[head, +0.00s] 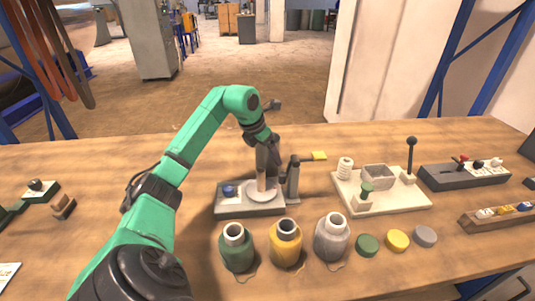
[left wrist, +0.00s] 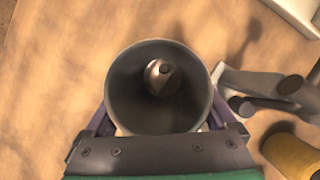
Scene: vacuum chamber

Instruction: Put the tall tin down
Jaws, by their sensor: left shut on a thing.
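My left gripper (head: 267,158) reaches in from the left over the middle of the wooden table. In the left wrist view the tall tin (left wrist: 120,98) is a dark grey, round, open-topped cylinder, seen from above. The fingers of the gripper (left wrist: 160,118) are shut on its two sides. A small pale metal piece shows inside the tin. In the head view the gripper is above a grey base plate with a blue knob and a pale round disc (head: 263,197). The tin is hard to make out there, and its bottom is hidden. My right gripper is not in view.
Green (head: 236,252), yellow (head: 285,250) and grey (head: 331,243) jars stand in front of the base plate (head: 232,209). A white board (head: 405,196) is farther right.

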